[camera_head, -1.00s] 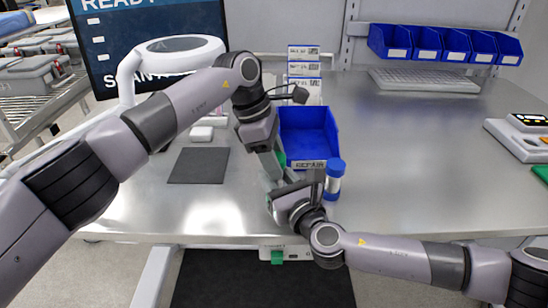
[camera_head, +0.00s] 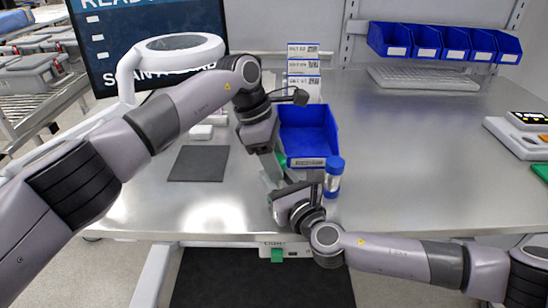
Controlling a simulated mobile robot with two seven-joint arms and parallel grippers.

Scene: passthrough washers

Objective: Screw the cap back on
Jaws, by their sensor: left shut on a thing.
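A small bottle (camera_head: 332,180) with a blue cap (camera_head: 335,164) and a clear, pale middle stands upright in front of the blue bin, just right of my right gripper. My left gripper (camera_head: 272,175) points down at the middle of the table. It is shut on something that I cannot make out, and its tips meet the body of my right gripper in the picture. My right gripper (camera_head: 310,190) is low at the table's front, close to the bottle. Its fingers are mostly hidden, so I cannot tell whether they touch the bottle.
A blue bin (camera_head: 310,130) with a label stands behind the grippers. A dark mat (camera_head: 199,164) lies to the left. A row of blue bins (camera_head: 430,42) and a keyboard (camera_head: 424,78) are at the back. A device (camera_head: 520,137) sits far right. The table's right middle is clear.

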